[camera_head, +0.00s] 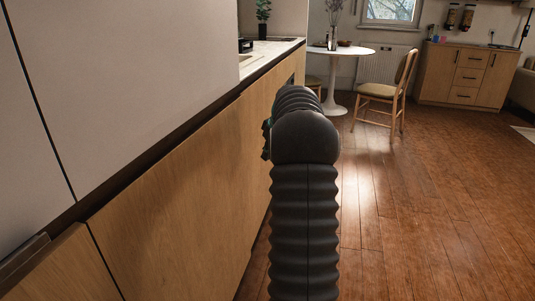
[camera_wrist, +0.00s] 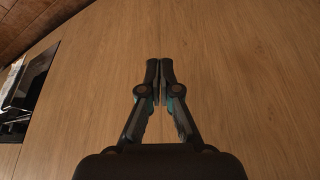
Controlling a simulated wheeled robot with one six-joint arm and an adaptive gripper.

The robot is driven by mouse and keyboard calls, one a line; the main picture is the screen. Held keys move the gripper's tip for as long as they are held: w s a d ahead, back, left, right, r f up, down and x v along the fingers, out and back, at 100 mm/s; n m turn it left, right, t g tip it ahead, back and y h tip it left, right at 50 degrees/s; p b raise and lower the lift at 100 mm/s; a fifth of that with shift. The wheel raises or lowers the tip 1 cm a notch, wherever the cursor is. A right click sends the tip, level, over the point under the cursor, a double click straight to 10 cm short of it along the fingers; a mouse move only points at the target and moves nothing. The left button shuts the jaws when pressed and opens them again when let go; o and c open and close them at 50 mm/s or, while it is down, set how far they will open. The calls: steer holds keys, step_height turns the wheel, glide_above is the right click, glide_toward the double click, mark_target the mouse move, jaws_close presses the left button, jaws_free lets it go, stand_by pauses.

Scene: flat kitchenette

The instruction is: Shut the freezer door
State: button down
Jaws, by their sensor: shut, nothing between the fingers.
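A wide wooden front panel (camera_head: 185,175) runs along the lower left in the head view, below pale upper panels. It may be the freezer door, but no label or handle shows. Wood (camera_wrist: 235,80) also fills most of the wrist view. My gripper (camera_wrist: 160,68) is shut and empty, its two fingertips together in front of the wood. I cannot tell whether they touch it. In the head view my gripper (camera_head: 266,142) is mostly hidden by my arm, close to the cabinet fronts. How far the door stands open cannot be told.
A dark appliance or opening (camera_wrist: 28,88) shows at the wrist view's left edge. A pale countertop (camera_head: 265,58) lies farther along the cabinets. A white round table (camera_head: 345,51) and a wooden chair (camera_head: 388,90) stand at the back. The wooden floor (camera_head: 420,210) on the right is clear.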

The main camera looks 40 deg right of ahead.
steer(key=shift+s+d, duration=0.15)
steer(key=shift+d, duration=0.05)
steer(key=s+d+r, duration=0.4)
steer(key=s+r, duration=0.2)
steer(key=r, duration=0.3)
steer(key=shift+s+d+r+p, duration=0.15)
steer(key=shift+d+p, duration=0.15)
steer(key=shift+p, duration=0.15)
